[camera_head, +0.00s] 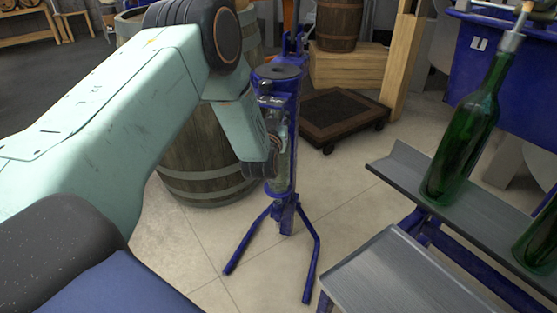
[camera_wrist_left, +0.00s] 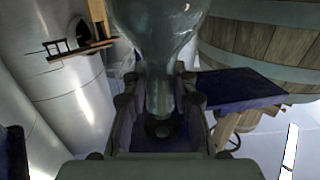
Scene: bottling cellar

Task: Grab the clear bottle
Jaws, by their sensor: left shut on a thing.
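The clear bottle (camera_wrist_left: 160,35) fills the top middle of the left wrist view, its neck running down between the fingers. My left gripper (camera_wrist_left: 160,100) is shut on the bottle's neck. In the head view, my left arm comes in from the left and its wrist hides most of the gripper. A strip of clear glass, seemingly the bottle, shows at the blue floor corker (camera_head: 284,195), partly hidden by my wrist. I cannot tell whether the bottle touches the corker. My right gripper is not in view.
Green bottles (camera_head: 465,140) stand on a grey metal shelf (camera_head: 400,160) at the right. A wooden barrel (camera_head: 195,165) stands behind my arm. A dark wheeled dolly (camera_head: 345,115) and a wooden crate (camera_head: 350,70) are behind the corker. Tiled floor is clear around the corker's legs.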

